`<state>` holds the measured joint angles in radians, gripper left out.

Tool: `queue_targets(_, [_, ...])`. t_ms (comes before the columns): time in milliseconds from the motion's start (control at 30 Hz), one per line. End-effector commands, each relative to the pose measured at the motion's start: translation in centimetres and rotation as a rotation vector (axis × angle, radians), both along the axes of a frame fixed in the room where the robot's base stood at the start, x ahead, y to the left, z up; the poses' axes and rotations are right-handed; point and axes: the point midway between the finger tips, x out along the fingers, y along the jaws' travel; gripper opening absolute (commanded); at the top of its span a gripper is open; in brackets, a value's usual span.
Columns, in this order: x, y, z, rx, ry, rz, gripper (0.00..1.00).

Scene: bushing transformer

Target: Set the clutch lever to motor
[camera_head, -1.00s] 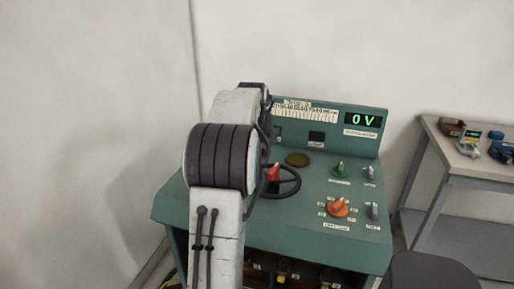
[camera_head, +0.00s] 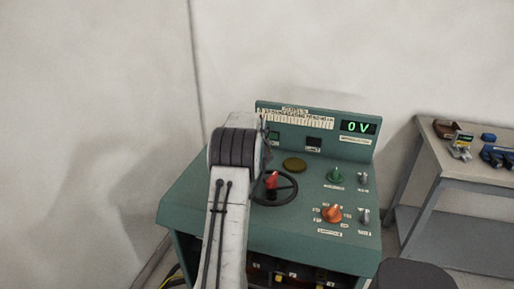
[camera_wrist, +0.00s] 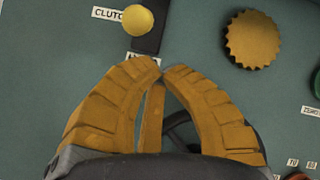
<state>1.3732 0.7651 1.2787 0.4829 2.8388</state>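The clutch lever's yellow ball knob (camera_wrist: 137,19) stands at the top of the wrist view, beside a cut-off CLUTCH label (camera_wrist: 107,14). A dark slot plate (camera_wrist: 150,38) lies under it. A second label below it is mostly hidden by my fingertips. My gripper (camera_wrist: 161,67) is just below the knob in the wrist view, its orange fingers curved in until their tips nearly meet. Nothing shows held between them, and they look apart from the knob. In the head view the lever and my gripper are hidden behind my arm.
The green console (camera_head: 300,228) carries a black handwheel with a red handle (camera_head: 272,180), a round yellow-brown knob (camera_head: 294,165), a green knob (camera_head: 336,174) and an orange knob (camera_head: 332,213). The display (camera_head: 358,127) reads 0 V. A grey side table (camera_head: 470,178) stands at right.

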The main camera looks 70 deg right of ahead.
Motion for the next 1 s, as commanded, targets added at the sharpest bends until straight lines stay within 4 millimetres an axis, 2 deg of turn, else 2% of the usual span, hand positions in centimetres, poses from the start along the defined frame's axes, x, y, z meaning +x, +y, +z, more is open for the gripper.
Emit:
queue_targets(300, [0.7,-1.3,0.6,0.000,-0.003,0.002,0.00])
queue_targets(1000, [0.8,-1.6,0.9,-0.001,-0.003,0.002,0.00])
